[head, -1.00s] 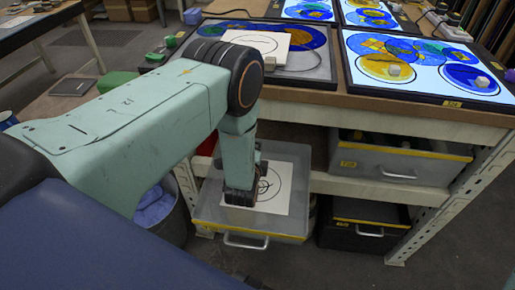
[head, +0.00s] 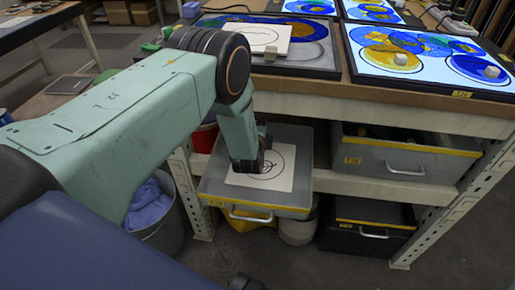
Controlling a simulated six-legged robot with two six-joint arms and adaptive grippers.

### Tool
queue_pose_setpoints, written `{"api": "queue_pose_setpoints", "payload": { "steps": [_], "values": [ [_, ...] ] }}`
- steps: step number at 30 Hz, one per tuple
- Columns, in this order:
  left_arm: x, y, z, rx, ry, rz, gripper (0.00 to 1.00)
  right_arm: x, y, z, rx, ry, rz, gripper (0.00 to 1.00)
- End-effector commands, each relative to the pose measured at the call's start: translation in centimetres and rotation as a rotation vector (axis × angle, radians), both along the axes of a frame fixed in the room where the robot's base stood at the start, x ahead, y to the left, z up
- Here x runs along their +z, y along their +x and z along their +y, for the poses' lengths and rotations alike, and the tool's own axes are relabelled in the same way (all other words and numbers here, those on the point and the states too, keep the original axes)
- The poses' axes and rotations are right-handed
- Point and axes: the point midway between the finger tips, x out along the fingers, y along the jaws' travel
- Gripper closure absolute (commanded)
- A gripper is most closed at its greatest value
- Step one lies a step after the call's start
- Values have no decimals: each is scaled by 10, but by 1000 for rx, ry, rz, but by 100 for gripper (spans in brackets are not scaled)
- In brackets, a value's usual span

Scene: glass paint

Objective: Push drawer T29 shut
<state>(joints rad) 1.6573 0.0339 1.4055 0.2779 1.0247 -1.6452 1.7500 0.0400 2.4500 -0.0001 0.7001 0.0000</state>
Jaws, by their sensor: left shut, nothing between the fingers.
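A grey drawer (head: 215,190) with a yellow front edge and a metal handle (head: 250,215) stands out from under the bench at the lower middle; I cannot read its label. A white sheet with a black line drawing (head: 282,178) lies in it. My left gripper (head: 250,168) points down over the drawer, by the left part of the sheet. It is shut and empty; whether it touches the drawer or the sheet is not clear. My arm hides the drawer's back left part. My right gripper is not in view.
Another grey drawer (head: 405,158) and a black one (head: 368,226) are to the right, beside a slotted metal leg (head: 450,200). A bin with blue cloth (head: 152,205) stands at the left. Lit coloured glass panels (head: 430,55) cover the bench top.

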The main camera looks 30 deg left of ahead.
Motion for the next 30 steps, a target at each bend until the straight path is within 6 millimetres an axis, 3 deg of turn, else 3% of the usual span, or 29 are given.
{"api": "queue_pose_setpoints", "payload": {
  "steps": [6, 12, 30],
  "values": [
    [-3, 32, 9, 0, 0, -3, 100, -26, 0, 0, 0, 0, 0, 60],
    [-1, 47, 14, 0, 0, 0, 100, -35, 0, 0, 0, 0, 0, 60],
    [1, 48, 14, -1, 0, 1, 100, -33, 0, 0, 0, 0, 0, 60]
  ]
}}
